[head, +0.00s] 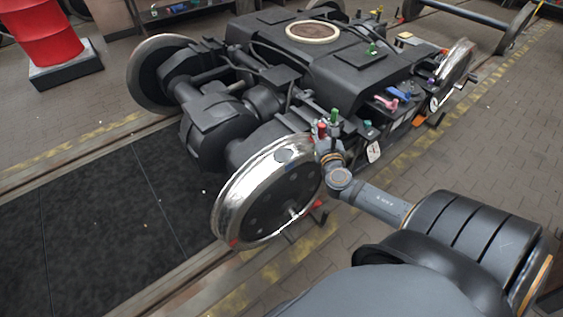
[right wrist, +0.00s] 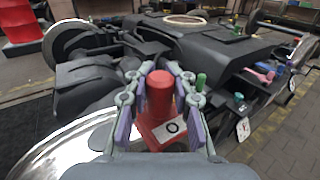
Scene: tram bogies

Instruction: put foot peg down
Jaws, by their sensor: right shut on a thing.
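A red peg (right wrist: 160,95) with a round upper part and a wider foot bearing a white label with a black ring stands between the fingers of my right gripper (right wrist: 160,100) in the right wrist view. The fingers are closed in on both its sides. In the head view the red peg (head: 322,129) shows small, just above the right gripper (head: 328,150), at the near end of the bogie (head: 340,65). I cannot tell whether its foot touches the bogie frame. My left gripper is not in view.
A green-topped piece (head: 334,116) stands close beside the red peg. A shiny wheel (head: 270,190) lies just left of my right gripper. Pink (head: 386,102) and blue (head: 403,91) pieces sit along the bogie's side. A white tag (head: 374,152) hangs nearby. The right floor is clear.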

